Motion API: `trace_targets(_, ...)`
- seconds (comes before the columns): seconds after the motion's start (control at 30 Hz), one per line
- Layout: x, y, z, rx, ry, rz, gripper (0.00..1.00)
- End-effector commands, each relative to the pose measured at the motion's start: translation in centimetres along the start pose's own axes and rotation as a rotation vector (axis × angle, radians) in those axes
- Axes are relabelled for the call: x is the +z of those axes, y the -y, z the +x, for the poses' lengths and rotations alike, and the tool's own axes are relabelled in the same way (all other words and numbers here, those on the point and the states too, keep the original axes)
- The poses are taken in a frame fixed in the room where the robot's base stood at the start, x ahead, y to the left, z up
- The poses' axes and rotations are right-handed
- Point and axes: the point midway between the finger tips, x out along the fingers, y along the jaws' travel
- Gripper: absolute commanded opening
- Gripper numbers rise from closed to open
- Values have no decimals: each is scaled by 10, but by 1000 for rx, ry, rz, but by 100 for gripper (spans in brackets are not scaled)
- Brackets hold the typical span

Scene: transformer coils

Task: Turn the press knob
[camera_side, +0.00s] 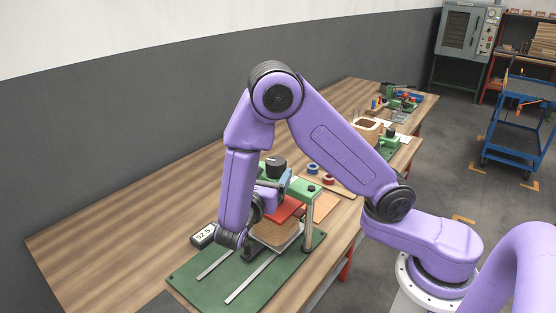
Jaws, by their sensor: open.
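The press (205,278) stands on the wooden bench in the side view, with a green base plate, two pale rails, a green top plate and a metal post at its right. A dark round knob (276,163) shows at the top of the press. My gripper (284,182) is open beside the press head, just below the knob in the picture. My forearm and wrist hide part of it and the left side of the press. I cannot tell whether the fingers touch the knob. A red plate (287,208) sits above a wooden block (273,234) inside the press.
A small display box (203,235) reading about 92.5 lies left of the press. Blue (312,168) and red (328,179) rings lie on a board behind it. More green fixtures (389,138) stand farther along. The bench's left part is clear.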

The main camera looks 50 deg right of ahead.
Motion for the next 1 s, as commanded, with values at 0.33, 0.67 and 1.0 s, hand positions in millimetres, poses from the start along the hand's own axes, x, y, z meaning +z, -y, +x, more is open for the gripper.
trace_targets(0.33,0,1,57,-4,-1,0,80)
trace_targets(0.67,0,0,71,-1,0,0,80)
trace_targets(1.0,0,0,71,-1,0,0,29)
